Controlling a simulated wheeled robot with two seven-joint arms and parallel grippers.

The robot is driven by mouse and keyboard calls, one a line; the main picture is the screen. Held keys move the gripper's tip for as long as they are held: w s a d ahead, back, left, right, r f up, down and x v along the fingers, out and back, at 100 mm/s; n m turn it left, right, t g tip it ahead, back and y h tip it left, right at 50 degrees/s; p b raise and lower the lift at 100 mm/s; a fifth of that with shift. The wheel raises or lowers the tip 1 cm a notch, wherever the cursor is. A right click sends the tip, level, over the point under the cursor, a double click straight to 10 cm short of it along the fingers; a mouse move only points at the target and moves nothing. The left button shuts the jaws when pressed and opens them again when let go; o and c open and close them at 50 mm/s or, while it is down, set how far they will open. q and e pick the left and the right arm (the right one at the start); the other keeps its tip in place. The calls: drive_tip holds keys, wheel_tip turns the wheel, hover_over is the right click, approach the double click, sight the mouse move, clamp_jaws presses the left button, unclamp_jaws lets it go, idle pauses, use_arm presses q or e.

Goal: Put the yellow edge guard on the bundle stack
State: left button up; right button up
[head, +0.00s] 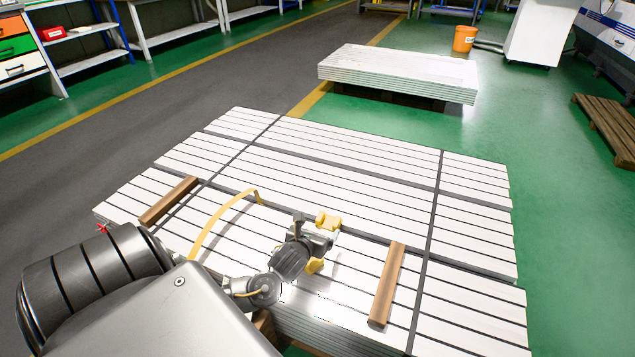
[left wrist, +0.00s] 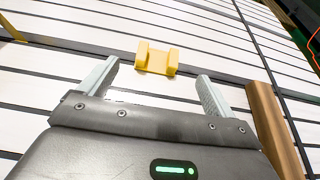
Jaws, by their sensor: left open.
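A yellow edge guard (head: 328,221), a small block with two raised ends, lies on the white bundle stack (head: 340,150). It also shows in the left wrist view (left wrist: 157,60). My left gripper (head: 311,233) is low over the stack, beside the guard. In the left wrist view its two fingers (left wrist: 158,75) are spread and empty, with the guard just beyond the tips, roughly centred between them. Another small yellow piece (head: 315,265) shows at the gripper's near side; whether it is a separate guard I cannot tell. My right gripper is not in view.
Two wooden bars (head: 169,201) (head: 388,285) lie on the stack, left and right of my gripper. A yellow curved strip (head: 215,218) rises at its left. Dark straps (head: 434,215) cross the stack. A second white stack (head: 400,72) stands behind on green floor.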

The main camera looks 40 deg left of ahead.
use_arm(q)
drive_tip(key=s+d+r+n+t+h, duration=0.2)
drive_tip(key=d+r+n+h, duration=0.3)
drive_tip(key=d, duration=0.5)
drive_tip(key=s+d+r+n+t+h, duration=0.25)
drive_tip(key=d+r+n, duration=0.35)
drive_tip(key=d, duration=0.4)
drive_tip(key=s+d+r+n+t+h, duration=0.2)
drive_tip(key=s+d+r+n+h, duration=0.2)
drive_tip(key=r+n, duration=0.3)
drive_tip(key=s+d+r+n+t+h, duration=0.2)
drive_tip(key=s+d+r+n+h, duration=0.2)
drive_tip(key=s+d+r+n, duration=0.2)
wheel_tip(320, 180, up, 3)
drive_tip(key=shift+s+r+n+t, duration=0.1)
drive_tip(key=shift+s+n+t, duration=0.25)
drive_tip(key=shift+s+n, duration=0.55)
drive_tip(key=shift+w+h, duration=0.25)
